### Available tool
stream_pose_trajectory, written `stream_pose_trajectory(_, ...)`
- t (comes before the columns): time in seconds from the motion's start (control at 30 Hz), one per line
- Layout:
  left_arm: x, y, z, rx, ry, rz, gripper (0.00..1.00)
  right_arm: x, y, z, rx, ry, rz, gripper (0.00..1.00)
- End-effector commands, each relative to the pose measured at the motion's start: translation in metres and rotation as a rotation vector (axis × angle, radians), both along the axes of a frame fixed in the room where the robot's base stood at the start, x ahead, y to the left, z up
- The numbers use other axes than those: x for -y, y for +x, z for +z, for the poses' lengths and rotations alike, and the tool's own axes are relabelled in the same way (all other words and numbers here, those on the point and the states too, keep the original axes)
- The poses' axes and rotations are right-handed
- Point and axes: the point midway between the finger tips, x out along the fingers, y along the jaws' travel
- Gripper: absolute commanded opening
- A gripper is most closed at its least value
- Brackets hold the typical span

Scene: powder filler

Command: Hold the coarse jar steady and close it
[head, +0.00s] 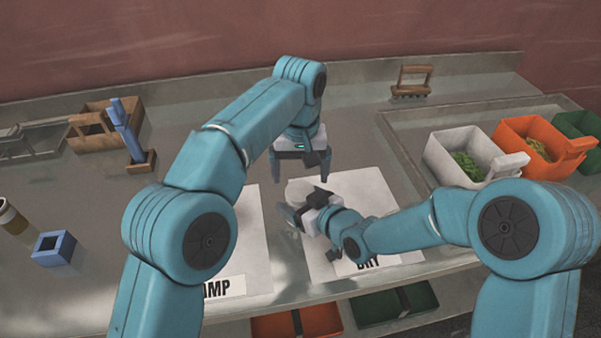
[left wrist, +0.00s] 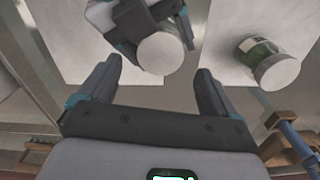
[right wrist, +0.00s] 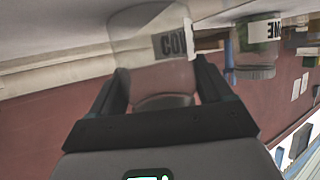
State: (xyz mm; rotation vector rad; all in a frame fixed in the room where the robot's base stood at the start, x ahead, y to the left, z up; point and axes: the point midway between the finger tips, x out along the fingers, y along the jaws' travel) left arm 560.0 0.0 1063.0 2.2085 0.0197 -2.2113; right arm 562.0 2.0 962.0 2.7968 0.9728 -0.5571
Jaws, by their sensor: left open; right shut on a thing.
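The coarse jar (right wrist: 150,55) is clear, with a white label on which "CO" can be read, and it sits between the fingers of my right gripper (right wrist: 165,85). My right gripper, also in the head view (head: 303,213), is shut on it low over the white DRY mat (head: 322,266). In the left wrist view the jar's round pale top (left wrist: 160,53) faces the camera; I cannot tell whether that is a lid. My left gripper (left wrist: 155,88) is open and empty, fingers pointing down close to the jar; in the head view (head: 312,178) it is above and behind the right gripper.
A second jar (left wrist: 268,62) with green contents and a pale top stands nearby. A blue tool in a wooden stand (head: 130,135) and a blue square holder (head: 55,248) are at left. White (head: 455,140) and orange (head: 535,125) bins are at right.

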Motion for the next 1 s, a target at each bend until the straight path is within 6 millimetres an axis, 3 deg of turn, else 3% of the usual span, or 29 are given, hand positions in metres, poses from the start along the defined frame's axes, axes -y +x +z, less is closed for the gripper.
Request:
stream_pose_trajectory(0.17,0.000,0.001,0.005,0.002,0.000,0.073,0.88,0.000,0.000,0.000,0.000,0.000,-0.001,0.00)
stream_pose_trajectory(0.5,-0.001,0.001,0.033,0.001,0.002,0.539,0.88,0.000,0.000,0.000,0.001,0.000,-0.001,0.00)
stream_pose_trajectory(1.0,-0.001,0.001,0.027,-0.002,0.004,0.570,0.88,0.000,0.000,0.000,0.001,0.000,-0.001,0.00)
